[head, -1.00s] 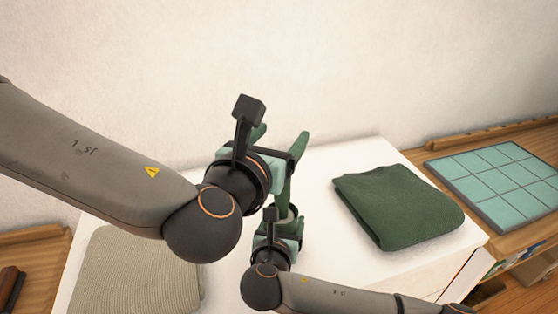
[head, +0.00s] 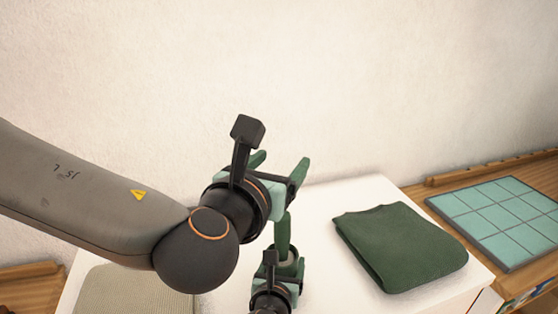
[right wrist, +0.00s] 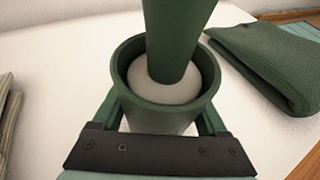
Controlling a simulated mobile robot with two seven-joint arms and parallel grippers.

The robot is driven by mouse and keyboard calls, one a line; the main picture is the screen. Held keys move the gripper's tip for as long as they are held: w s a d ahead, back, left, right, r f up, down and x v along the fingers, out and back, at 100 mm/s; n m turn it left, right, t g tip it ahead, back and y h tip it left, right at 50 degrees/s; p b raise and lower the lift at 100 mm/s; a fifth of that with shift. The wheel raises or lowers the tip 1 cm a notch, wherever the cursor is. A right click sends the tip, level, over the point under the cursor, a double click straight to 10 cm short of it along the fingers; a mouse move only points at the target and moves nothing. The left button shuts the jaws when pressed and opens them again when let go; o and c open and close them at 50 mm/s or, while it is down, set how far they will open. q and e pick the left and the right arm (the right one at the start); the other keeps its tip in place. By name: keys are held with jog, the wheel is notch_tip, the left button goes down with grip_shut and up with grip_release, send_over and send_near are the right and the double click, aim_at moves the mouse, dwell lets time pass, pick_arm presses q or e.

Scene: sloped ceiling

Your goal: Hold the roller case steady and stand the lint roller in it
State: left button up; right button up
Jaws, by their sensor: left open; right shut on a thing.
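The lint roller has a green handle (head: 283,232), and it stands about upright in the green roller case (right wrist: 120,85). In the right wrist view its pale roller end (right wrist: 197,82) sits inside the case's round mouth, with the handle (right wrist: 172,35) rising out of the picture. My right gripper (head: 289,272) is shut on the case, low in the head view. My left gripper (head: 279,167) is open, its green fingers spread above the handle. The handle's top is close under the left gripper, and I cannot tell whether they touch.
A folded dark green cloth (head: 400,245) lies on the white top (head: 345,200) to the right. A beige ribbed cloth (head: 125,292) lies at the left. A teal tiled board (head: 495,215) rests on wood at the far right. The wall stands behind.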

jog(key=o, duration=1.3)
